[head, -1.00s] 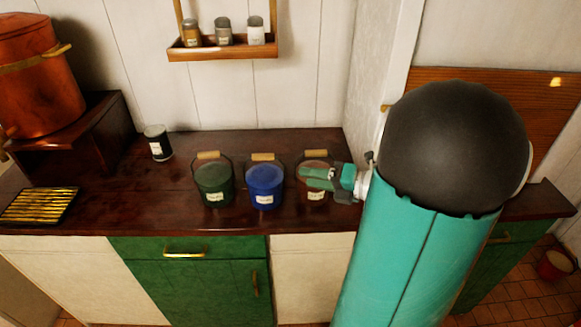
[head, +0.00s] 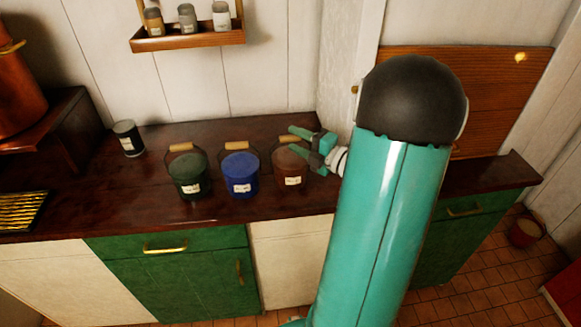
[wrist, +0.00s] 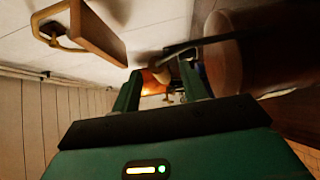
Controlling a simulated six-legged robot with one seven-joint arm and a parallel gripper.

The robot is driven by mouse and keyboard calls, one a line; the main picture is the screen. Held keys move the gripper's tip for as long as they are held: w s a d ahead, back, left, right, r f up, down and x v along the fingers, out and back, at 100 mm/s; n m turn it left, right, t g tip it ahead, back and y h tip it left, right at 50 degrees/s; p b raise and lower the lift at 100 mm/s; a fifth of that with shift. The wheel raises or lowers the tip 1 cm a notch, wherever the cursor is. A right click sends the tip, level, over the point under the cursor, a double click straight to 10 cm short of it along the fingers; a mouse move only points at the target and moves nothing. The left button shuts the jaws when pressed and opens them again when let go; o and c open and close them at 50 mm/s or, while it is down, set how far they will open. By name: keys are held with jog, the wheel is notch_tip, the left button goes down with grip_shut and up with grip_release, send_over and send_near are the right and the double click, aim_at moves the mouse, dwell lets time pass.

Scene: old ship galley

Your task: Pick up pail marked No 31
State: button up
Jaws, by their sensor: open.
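Three pails with wooden handle grips and white labels stand in a row on the dark counter (head: 95,195): a green pail (head: 189,176), a blue pail (head: 240,174) and a brown pail (head: 290,172). The label writing is too small to read, so I cannot tell which is No 31. My gripper (head: 298,140) is open at the right of the brown pail, near its raised handle. In the wrist view a pale wooden grip (wrist: 160,60) shows between or just beyond my fingertips (wrist: 160,72); contact is unclear. The brown pail's rim (wrist: 222,65) is to the right.
A dark labelled canister (head: 128,139) stands left of the pails. A wall rack (head: 188,38) with three jars hangs above. A copper vessel (head: 15,95) and a slatted tray (head: 20,211) are at far left. A reddish pail (head: 524,232) stands on the floor at right.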

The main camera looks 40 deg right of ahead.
aim_at(286, 136)
jog(key=w, duration=0.2)
jog(key=w+a, duration=0.1)
jog(key=w, duration=0.1)
jog(key=shift+w+f, duration=0.1)
jog(key=shift+w, duration=0.05)
grip_shut()
dwell(1.2)
